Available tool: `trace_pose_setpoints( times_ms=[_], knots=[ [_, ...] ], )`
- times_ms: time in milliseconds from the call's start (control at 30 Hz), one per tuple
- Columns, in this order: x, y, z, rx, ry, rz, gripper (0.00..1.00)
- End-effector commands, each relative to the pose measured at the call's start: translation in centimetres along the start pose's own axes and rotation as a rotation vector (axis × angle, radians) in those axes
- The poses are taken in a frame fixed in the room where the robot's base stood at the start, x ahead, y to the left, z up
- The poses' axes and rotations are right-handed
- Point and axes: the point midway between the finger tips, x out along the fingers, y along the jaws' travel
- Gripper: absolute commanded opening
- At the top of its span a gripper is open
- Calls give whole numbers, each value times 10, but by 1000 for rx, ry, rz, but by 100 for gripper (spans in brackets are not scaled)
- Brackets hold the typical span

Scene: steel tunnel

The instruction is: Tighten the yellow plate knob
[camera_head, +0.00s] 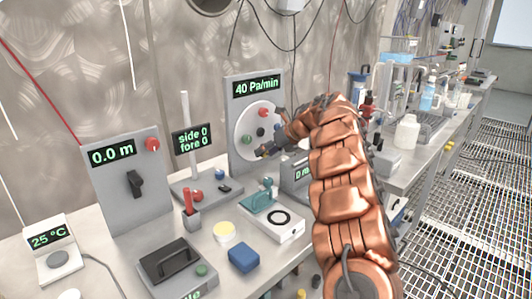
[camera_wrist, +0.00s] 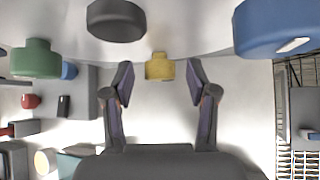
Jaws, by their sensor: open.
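The yellow knob (camera_wrist: 160,67) sticks out from a pale round plate (camera_wrist: 160,42) in the wrist view. My gripper (camera_wrist: 159,76) is open, with one fingertip on each side of the yellow knob and a visible gap on both sides. Whether the tips reach level with the knob in depth is unclear. In the head view my gripper (camera_head: 272,148) is at the lower right of the white round plate (camera_head: 245,125) on the "40 Pa/min" panel, and the yellow knob is hidden there.
On the plate are a black knob (camera_wrist: 116,19), a green knob (camera_wrist: 36,58) and a blue knob (camera_wrist: 275,27); a red knob (camera_head: 262,112) shows in the head view.

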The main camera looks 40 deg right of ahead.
Motion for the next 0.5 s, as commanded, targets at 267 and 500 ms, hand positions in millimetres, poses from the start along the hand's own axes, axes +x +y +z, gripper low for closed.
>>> trace_pose_setpoints(
  times_ms=[267,500],
  knots=[
    [0,0,0,-1,0,0,44],
    [0,0,0,-1,0,0,19]
  ],
)
